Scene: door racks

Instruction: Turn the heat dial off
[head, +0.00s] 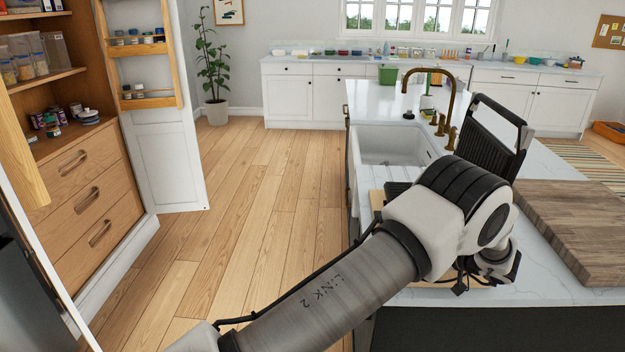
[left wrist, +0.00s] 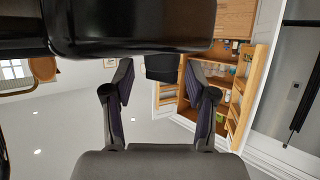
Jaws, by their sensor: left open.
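No heat dial can be made out in either view. A black ridged panel with a pale edge (head: 503,118), perhaps the raised lid of a grill, stands tilted on the island behind my arm. My right gripper is not in view.
The white island counter (head: 575,275) lies under and beside the arm. A thick wooden board (head: 580,225) lies on its right, and a sink (head: 392,146) with a brass faucet (head: 455,100) is behind. An open pantry (head: 85,180) stands left; the wood floor (head: 265,190) between is clear.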

